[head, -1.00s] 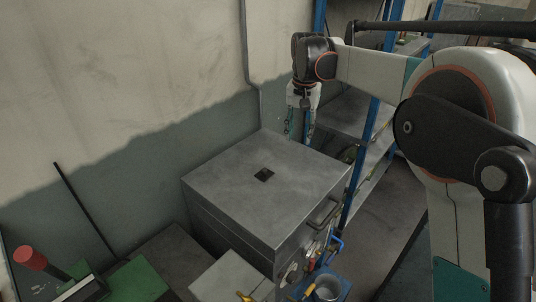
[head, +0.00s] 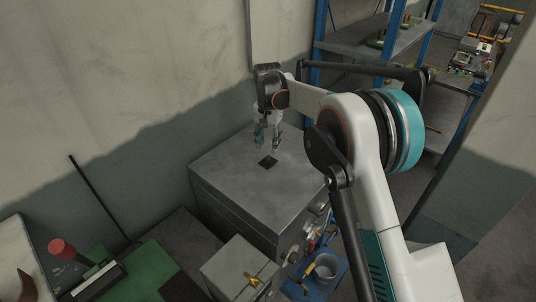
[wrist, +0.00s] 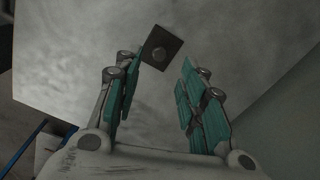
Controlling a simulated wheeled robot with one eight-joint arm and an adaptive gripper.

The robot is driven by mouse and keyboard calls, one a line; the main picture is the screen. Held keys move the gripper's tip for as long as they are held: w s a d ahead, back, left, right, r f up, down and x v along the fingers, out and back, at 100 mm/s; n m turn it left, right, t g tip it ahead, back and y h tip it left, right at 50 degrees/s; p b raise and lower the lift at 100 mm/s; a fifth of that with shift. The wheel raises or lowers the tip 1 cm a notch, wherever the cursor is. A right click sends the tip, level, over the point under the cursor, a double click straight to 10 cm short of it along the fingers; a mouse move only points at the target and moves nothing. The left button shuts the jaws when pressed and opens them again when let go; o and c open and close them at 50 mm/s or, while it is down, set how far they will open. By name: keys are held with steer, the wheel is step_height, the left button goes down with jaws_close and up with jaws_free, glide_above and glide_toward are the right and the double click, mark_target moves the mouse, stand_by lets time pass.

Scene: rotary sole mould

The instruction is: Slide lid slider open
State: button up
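The lid slider (head: 268,161) is a small dark square plate on the flat top of a grey metal box (head: 233,196). In the wrist view the slider (wrist: 161,48) shows a round mark in its middle and lies beyond the fingertips, nearer the left finger. My gripper (head: 268,142) is over the box top, just behind the slider in the head view. In the wrist view my gripper (wrist: 163,75) has its two teal-padded fingers well apart with nothing between them. I cannot tell how high the fingertips are above the box.
A blue tray with a metal cup (head: 325,267) is at the box's front right. A smaller grey box (head: 238,268) with a yellow handle stands in front. Blue-framed shelves (head: 352,45) stand behind to the right. A wall is close behind the box.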

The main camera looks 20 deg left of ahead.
mark_target(268, 157)
step_height(268, 157, down, 6)
stand_by(0.4)
